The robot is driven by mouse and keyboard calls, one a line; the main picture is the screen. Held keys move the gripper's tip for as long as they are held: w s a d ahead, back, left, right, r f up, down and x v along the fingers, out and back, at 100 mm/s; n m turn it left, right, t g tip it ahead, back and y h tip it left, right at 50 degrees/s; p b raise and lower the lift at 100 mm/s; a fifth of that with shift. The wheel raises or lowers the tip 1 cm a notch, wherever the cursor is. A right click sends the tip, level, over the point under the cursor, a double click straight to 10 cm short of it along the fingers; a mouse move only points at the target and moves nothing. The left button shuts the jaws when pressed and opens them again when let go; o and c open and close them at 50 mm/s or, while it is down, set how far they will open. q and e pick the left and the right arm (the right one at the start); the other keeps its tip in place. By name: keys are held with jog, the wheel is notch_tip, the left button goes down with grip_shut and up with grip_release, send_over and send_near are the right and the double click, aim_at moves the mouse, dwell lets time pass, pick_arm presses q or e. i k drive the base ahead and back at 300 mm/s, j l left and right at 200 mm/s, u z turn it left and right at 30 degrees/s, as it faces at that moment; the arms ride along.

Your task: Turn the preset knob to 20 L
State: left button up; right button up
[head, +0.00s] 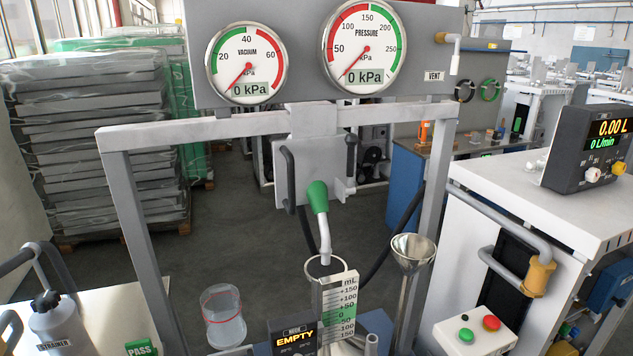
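The meter box (562,150) stands on top of the white cabinet at the right edge of the head view. Its screen reads 0.00 L in orange and 0 L/min in green. A pale knob (593,175) with small marks around it sits on the lower face, and a yellow knob (619,168) sits to its right. The marks are too small to read, so I cannot tell which knob is the preset or where it points. Neither of my grippers shows in this view.
A panel with vacuum (246,64) and pressure (360,48) gauges, both at 0 kPa, tops the grey frame. A green-handled nozzle (318,200) hangs above a measuring can (336,300). A button box (474,334) and hose coupling (538,277) are below the meter.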

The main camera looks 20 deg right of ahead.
aim_at(592, 174)
jog(key=z, duration=2.05)
jog(key=u, duration=0.35)
jog(key=i+l+u, duration=0.1)
jog(key=l+u, duration=0.15)
jog(key=u, duration=0.25)
jog(key=l+u, duration=0.25)
jog(key=u, duration=0.25)
jog(key=l+u, duration=0.55)
jog(key=l, duration=0.35)
jog(key=k+l+u, duration=0.15)
jog(key=l, duration=0.25)
jog(key=l+u, duration=0.1)
jog(key=l, duration=0.3)
jog(key=k+l+u, duration=0.15)
jog(key=l, duration=0.25)
jog(key=k+l+u, duration=0.1)
jog(key=l, duration=0.3)
jog(key=k+l+u, duration=0.15)
jog(key=l, duration=0.25)
jog(key=k+l+u, duration=0.1)
jog(key=l, duration=0.25)
jog(key=k, duration=0.1)
